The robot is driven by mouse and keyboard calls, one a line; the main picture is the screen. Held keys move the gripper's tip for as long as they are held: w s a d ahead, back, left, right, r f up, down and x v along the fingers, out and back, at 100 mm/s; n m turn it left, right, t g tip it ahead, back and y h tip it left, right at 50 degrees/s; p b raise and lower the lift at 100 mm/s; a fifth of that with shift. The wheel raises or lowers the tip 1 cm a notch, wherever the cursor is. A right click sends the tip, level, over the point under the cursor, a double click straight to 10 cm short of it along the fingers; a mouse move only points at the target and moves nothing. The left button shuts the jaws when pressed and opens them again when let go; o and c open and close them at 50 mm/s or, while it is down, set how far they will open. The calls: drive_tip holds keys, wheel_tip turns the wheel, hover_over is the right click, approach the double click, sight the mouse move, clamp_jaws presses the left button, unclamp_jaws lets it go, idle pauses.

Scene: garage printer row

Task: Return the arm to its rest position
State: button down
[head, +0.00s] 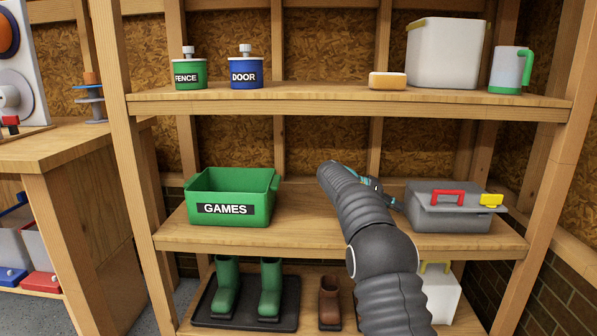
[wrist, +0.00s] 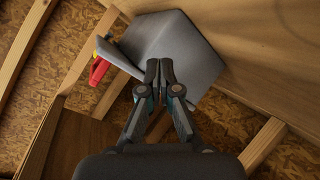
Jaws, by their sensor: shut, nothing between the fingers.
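My gripper (wrist: 159,70) is shut and empty in the wrist view, its two fingertips together. Behind the fingertips is the grey toolbox (wrist: 190,45) with a red handle (wrist: 98,70); I cannot tell whether they touch it. In the head view my grey arm reaches up from the lower right to the middle shelf. The gripper end is mostly hidden behind the arm, just left of the grey toolbox (head: 447,215). The toolbox stands on the right of the middle shelf (head: 310,228), with a yellow latch at its right.
A green GAMES bin (head: 232,197) stands at the left of the middle shelf. Above are a green FENCE tin (head: 188,72), a blue DOOR tin (head: 246,72), a sponge (head: 387,80), a white bin (head: 445,52) and a jug (head: 510,70). Boots (head: 270,285) stand below.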

drive_tip(key=s+a+f+n+y, duration=0.2)
drive_tip(key=s+f+n, duration=0.1)
drive_tip(key=s+a+f+n+y, duration=0.1)
drive_tip(key=s, duration=0.1)
drive_tip(key=shift+f+n, duration=0.2)
drive_tip(key=shift+n, duration=0.2)
drive_tip(key=s+a+r+n+t+y+p, duration=0.1)
drive_tip(key=s+a+r+y, duration=0.1)
drive_tip(key=s, duration=1.3)
drive_tip(key=s+a+r+n+t+y+p, duration=0.1)
drive_tip(key=s+a+y, duration=0.3)
drive_tip(key=s, duration=1.1)
drive_tip(key=s+a+r+n+t+y+p, duration=0.1)
drive_tip(key=s+a+r+t+y+p, duration=0.1)
drive_tip(key=s, duration=1.2)
drive_tip(key=shift+s+a+r+n+t+y+p, duration=0.3)
drive_tip(key=shift+s+a+r+t+y+p, duration=0.15)
drive_tip(key=shift+a+r+y, duration=0.4)
